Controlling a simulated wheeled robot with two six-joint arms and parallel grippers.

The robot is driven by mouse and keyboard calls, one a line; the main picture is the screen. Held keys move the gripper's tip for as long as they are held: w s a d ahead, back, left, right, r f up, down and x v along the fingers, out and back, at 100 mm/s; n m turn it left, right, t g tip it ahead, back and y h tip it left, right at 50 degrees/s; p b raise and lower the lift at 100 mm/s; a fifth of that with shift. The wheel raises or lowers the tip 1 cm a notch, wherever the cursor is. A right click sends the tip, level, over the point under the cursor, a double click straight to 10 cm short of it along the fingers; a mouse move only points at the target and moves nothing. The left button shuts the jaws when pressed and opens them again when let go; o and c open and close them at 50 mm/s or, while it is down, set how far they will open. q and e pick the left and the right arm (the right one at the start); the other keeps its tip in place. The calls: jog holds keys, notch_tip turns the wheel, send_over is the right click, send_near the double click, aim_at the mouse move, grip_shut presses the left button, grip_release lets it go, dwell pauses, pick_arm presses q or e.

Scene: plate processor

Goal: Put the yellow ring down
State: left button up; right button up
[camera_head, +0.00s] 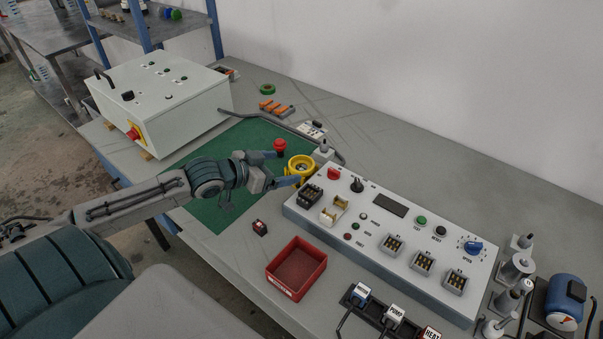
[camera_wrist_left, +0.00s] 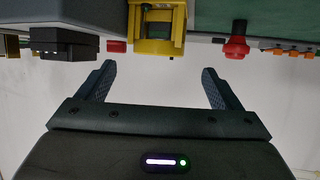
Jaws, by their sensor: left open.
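The yellow ring (camera_head: 300,164) stands at the right edge of the green mat, just left of the white control panel. It looks thick, with a dark opening in its top. My left gripper (camera_head: 288,167) is open, its two blue fingers pointing at the ring. In the left wrist view a yellow body (camera_wrist_left: 157,47), apparently the ring, lies ahead of the fingers (camera_wrist_left: 158,75) and between their lines, with a gap to both. The ring's underside is hidden in the head view. My right gripper is not in view.
A red knob (camera_head: 280,145) stands close behind the left fingers. The white control panel (camera_head: 385,242) is close on the right. The green mat (camera_head: 205,212) has bare room.

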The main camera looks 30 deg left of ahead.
aim_at(292, 168)
pick_arm(q)
jog(key=shift+w+d+f, duration=0.15)
jog(key=shift+w+d, duration=0.05)
jog(key=shift+w, duration=0.2)
jog(key=shift+w+d+f+b, duration=0.15)
jog(key=shift+w+b, duration=0.15)
jog(key=shift+w, duration=0.15)
jog(key=x, duration=0.2)
jog(key=shift+w+d, duration=0.1)
jog(key=shift+w, duration=0.2)
jog(key=shift+w+d+f, duration=0.2)
jog(key=shift+w+f, duration=0.1)
jog(key=shift+w, duration=0.2)
jog(key=shift+w+d+f, duration=0.1)
jog(key=shift+w, duration=0.05)
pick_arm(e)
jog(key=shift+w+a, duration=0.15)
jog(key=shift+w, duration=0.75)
